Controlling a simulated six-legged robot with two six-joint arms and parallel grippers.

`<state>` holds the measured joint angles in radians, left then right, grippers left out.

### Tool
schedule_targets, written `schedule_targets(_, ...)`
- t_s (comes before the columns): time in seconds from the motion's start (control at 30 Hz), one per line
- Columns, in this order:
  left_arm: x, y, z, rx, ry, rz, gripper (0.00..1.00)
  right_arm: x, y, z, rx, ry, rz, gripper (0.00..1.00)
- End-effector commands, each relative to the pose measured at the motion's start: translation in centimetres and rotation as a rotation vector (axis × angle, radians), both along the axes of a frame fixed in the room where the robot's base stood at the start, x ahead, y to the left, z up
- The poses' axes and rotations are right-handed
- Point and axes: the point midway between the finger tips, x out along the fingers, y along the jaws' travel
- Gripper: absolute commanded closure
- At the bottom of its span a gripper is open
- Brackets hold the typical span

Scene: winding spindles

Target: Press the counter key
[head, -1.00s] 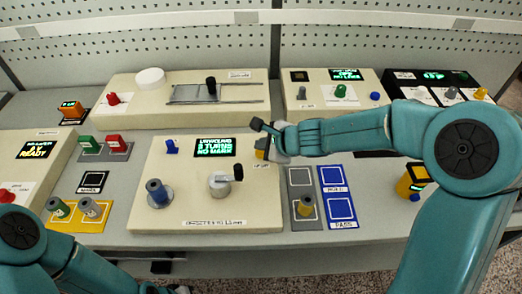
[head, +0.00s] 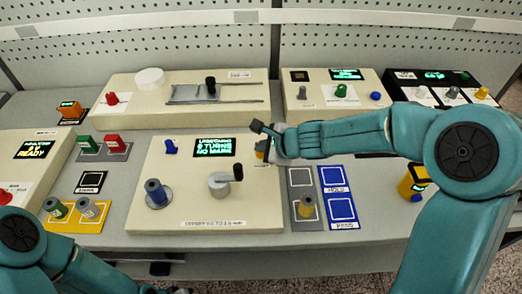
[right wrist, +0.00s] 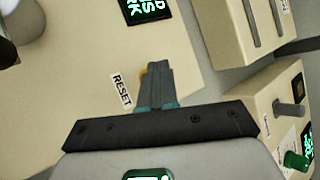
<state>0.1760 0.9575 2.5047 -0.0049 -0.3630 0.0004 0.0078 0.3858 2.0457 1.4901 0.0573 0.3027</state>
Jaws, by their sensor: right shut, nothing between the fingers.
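The cream winding station (head: 135,222) stands in the middle of the bench. Its display (head: 214,146) shows green text with a turns count and "NO MARK"; the digit is hard to read. A yellow key (head: 260,147) sits at the station's right edge, beside a "RESET" label (right wrist: 121,90). My right gripper (head: 265,152) is shut and empty, its fingertips at this key. In the right wrist view the fingers (right wrist: 155,76) cover most of the key, and only a yellow sliver (right wrist: 143,76) shows. I cannot tell whether it is pressed down. My left gripper is largely cut off at the bottom edge.
The station also has a blue switch (head: 171,147), a crank (head: 224,183) and a spindle (head: 157,192). A grey tray (head: 301,178) and blue pads (head: 335,179) lie to its right. A cream slide unit (head: 135,116) stands behind.

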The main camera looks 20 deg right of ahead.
Motion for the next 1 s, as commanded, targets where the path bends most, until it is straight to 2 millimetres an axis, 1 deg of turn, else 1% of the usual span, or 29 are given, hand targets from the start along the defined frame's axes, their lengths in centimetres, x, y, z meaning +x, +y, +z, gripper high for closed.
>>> schedule_targets(0.17,0.0,0.0,0.2,0.0,0.0,0.0,1.0,0.0,0.0,0.1,-0.001,0.001,0.0,1.0)
schedule_targets(0.5,0.0,0.0,1.9,0.0,0.0,0.0,1.0,0.0,0.0,1.9,0.0,0.002,-0.001,1.0)
schedule_targets(0.83,0.0,0.0,1.9,0.0,0.0,0.0,1.0,0.0,0.0,1.9,0.0,0.001,0.001,1.0)
schedule_targets(1.0,0.0,0.0,3.0,0.0,0.0,0.0,1.0,0.0,0.0,3.1,0.0,0.0,0.0,1.0)
